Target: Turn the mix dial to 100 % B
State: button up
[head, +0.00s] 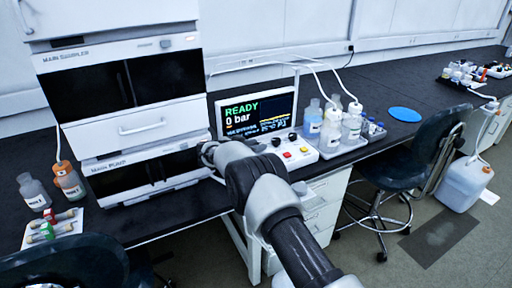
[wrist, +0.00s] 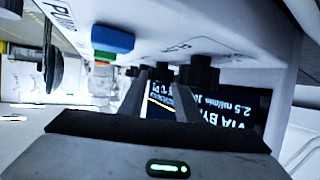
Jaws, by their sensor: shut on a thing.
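My gripper (wrist: 162,76) is shut on a small black dial (wrist: 160,71) on the front of a white control panel, with one finger on each side. The dial's scale and setting cannot be read. A second black dial (wrist: 201,71) sits just right of it in the wrist view. In the head view my arm covers the gripper and the held dial. The white control box (head: 306,158) shows there with black knobs (head: 292,137), a yellow button and a red button. The screen (head: 262,108) behind it reads READY, 0 bar.
White stacked modules (head: 150,128) stand left of the screen. A blue disc (head: 405,114) lies on the black bench. A dark chair (head: 420,150) stands in front of the bench.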

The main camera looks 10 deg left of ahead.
jog(key=o, duration=1.1)
jog(key=shift+c, duration=0.2)
notch_tip(320, 180, up, 10)
jog(key=p, duration=0.2)
